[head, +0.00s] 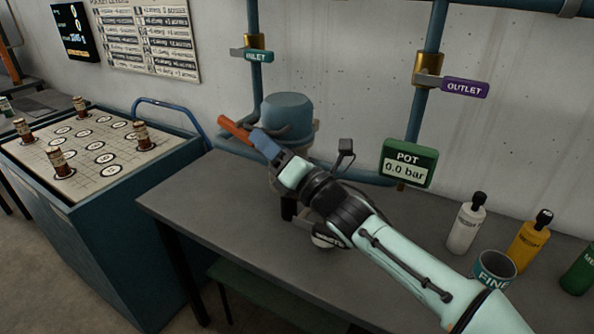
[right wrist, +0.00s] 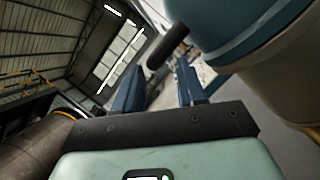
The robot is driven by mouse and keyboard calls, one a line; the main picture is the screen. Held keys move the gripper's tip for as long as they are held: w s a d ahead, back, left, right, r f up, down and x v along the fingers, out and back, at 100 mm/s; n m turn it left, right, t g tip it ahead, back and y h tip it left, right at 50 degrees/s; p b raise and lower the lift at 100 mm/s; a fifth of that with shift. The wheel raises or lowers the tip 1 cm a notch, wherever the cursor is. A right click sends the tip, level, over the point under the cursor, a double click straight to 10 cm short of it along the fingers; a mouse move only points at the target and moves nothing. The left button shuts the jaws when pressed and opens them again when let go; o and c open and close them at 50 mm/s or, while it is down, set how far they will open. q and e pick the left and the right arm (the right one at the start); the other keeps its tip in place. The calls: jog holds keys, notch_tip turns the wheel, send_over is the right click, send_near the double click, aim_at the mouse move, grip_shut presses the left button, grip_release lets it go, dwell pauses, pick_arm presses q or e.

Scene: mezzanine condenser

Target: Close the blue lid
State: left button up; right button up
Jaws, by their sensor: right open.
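The pot is mostly hidden by my right arm. I cannot tell how fully the lid sits on it. In the right wrist view the lid (right wrist: 238,28) fills the upper right, above the beige pot body (right wrist: 288,82). A dark rod-like handle (right wrist: 168,47) juts out beside it. My right gripper (head: 258,140) is open, its blue fingers (right wrist: 160,85) beside and below the handle, seemingly empty. An orange bar (head: 234,128) shows at its fingertips. My left gripper is out of view.
The grey bench (head: 190,200) is clear at its left. A white bottle (head: 466,225), a yellow bottle (head: 529,243) and a cup (head: 494,269) stand at the right. The pot gauge sign (head: 407,163) and blue pipes are behind. A game table (head: 90,150) is at left.

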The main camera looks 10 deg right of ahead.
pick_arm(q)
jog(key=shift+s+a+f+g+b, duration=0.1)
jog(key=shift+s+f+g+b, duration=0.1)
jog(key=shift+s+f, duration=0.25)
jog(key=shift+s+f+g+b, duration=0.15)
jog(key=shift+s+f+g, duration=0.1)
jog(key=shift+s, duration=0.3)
pick_arm(e)
jog(key=v, duration=1.1)
jog(key=shift+s+d+f, duration=0.1)
jog(key=shift+f, duration=0.05)
